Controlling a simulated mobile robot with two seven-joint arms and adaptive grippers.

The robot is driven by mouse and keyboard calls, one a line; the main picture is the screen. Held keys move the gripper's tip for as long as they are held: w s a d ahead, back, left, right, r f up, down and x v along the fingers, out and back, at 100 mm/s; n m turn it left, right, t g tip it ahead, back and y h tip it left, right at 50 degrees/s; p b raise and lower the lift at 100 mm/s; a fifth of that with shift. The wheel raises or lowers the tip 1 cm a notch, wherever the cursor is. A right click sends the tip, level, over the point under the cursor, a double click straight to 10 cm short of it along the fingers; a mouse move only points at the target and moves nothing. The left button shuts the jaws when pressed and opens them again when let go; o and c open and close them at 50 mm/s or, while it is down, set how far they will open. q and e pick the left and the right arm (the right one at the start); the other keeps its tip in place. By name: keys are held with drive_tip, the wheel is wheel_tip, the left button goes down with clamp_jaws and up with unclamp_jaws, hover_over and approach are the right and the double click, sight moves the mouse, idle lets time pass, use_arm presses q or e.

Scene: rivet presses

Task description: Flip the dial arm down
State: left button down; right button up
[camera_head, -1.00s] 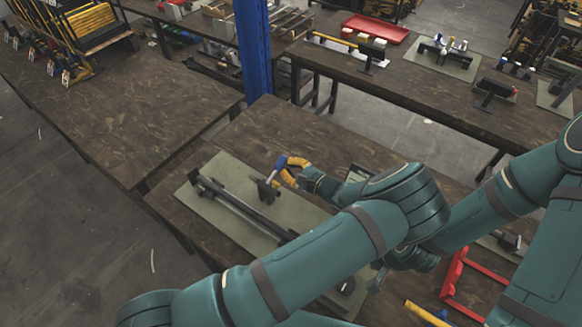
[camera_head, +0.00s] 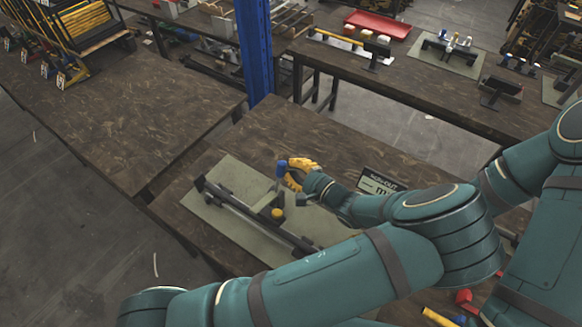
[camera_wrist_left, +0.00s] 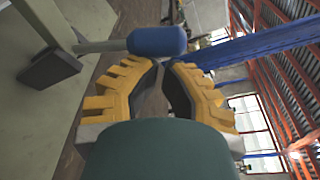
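The dial arm (camera_head: 279,185) is a grey rod with a blue grip (camera_head: 282,167), standing roughly upright from a dark block on a long rail fixture (camera_head: 238,206). A yellow knob (camera_head: 277,213) sits at its base. My left gripper (camera_head: 290,171), with yellow fingers, is just right of the blue grip. In the left wrist view the fingertips (camera_wrist_left: 163,67) almost meet with nothing between them. The blue grip (camera_wrist_left: 157,41) lies just past the tips; I cannot tell if they touch. My right gripper is out of view.
The fixture lies on a grey-green mat (camera_head: 232,172) on a brown table. A small sign (camera_head: 377,187) stands behind my left forearm. A blue post (camera_head: 253,50) rises behind the table. The table's back left is clear.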

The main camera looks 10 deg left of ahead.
sight(284, 170)
use_arm(q)
drive_tip(key=shift+s+a+r, duration=0.25)
drive_tip(key=shift+s+r, duration=0.15)
drive_tip(key=shift+s, duration=0.15)
drive_tip(key=shift+s+a+r, duration=0.25)
drive_tip(key=shift+s+r, duration=0.1)
drive_tip(key=shift+s, duration=0.25)
wheel_tip(284, 170, up, 10)
drive_tip(key=shift+d, duration=0.15)
idle(0.4)
drive_tip(key=shift+f, duration=0.15)
